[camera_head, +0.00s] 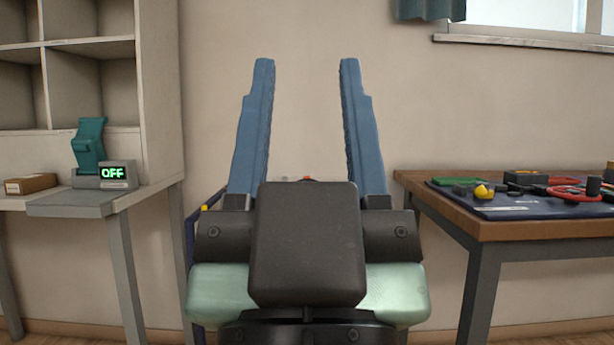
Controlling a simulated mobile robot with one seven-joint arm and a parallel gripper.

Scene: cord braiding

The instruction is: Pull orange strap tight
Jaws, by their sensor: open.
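My gripper (307,64) is in the middle of the camera_head view. Its two long blue fingers point up and stand well apart. Only the bare wall shows between them, so it is open and empty. I cannot make out an orange strap. A tiny orange-red spot (307,179) shows just above the dark gripper body, but I cannot tell what it belongs to. My gripper hides most of what lies behind it in the centre.
On the left, a grey table (75,205) bears a device reading OFF (117,175) and a small brown box (30,184). An open shelf (75,85) stands behind. On the right, a wooden table (545,231) holds a dark mat (505,213) with several coloured items.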

